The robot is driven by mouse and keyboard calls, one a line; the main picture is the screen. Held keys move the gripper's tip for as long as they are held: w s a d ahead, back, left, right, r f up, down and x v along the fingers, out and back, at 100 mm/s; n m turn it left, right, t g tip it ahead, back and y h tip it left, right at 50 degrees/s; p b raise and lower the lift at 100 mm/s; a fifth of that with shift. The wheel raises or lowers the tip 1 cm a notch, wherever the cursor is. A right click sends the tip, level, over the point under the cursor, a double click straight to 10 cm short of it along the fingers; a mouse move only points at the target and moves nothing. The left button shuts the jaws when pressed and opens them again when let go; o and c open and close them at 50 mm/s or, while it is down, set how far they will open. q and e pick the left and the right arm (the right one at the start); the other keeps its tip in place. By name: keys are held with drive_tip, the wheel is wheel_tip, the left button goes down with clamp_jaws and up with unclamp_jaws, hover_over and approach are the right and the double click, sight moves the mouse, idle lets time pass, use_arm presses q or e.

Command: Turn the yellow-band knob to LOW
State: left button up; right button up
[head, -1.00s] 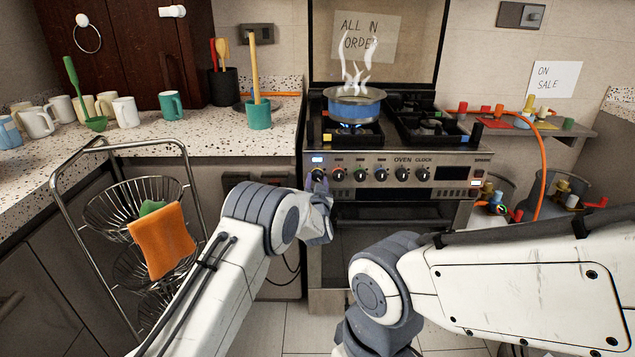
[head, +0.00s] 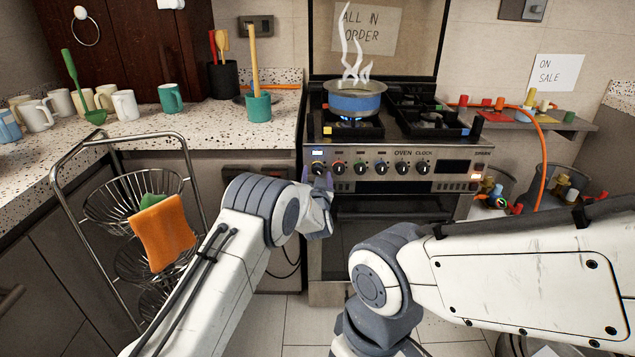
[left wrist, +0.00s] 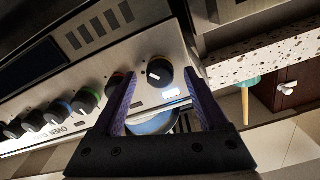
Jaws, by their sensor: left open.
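The leftmost black knob (head: 318,168) on the stove's front panel has a white pointer mark. In the left wrist view the same knob (left wrist: 159,72) shows close up, with a thin yellowish edge; its setting label is not readable. My left gripper (head: 317,179) is at this knob, partly hiding it in the head view. In the left wrist view my left gripper (left wrist: 160,88) is open, with one purple finger on each side of the knob. I cannot tell whether the fingers touch it. My right gripper is out of view.
A red-band knob (head: 339,168) is close beside, then green, blue and other knobs in a row. A steaming blue pot (head: 356,101) sits over a lit burner above. The oven door is below the panel. A wire basket rack (head: 117,138) stands left.

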use_arm(q)
drive_tip(key=s, duration=1)
drive_tip(key=shift+p, duration=0.3)
drive_tip(key=shift+s, duration=0.1)
drive_tip(key=s+a+f+n+g, duration=0.1)
drive_tip(key=s+a+g, duration=0.45)
drive_tip(key=s, duration=0.55)
drive_tip(key=s+a+f+n+g, duration=0.1)
drive_tip(key=s+a+g, duration=0.5)
drive_tip(key=s, duration=0.6)
drive_tip(key=s+a+n+g, duration=0.1)
drive_tip(key=s+a+g, duration=0.3)
drive_tip(key=s+a, duration=0.5)
drive_tip(key=s+d+r+m+g+h, duration=0.1)
drive_tip(key=s+d+r+m, duration=0.25)
drive_tip(key=s+d, duration=0.45)
drive_tip(key=s+d+r+m+g, duration=0.2)
drive_tip(key=s+d+r+m, duration=0.15)
drive_tip(key=s+d, duration=0.45)
wheel_tip(320, 180, up, 18)
drive_tip(key=p, duration=1.9)
drive_tip(key=shift+w+f, duration=0.2)
drive_tip(key=shift+w, duration=0.1)
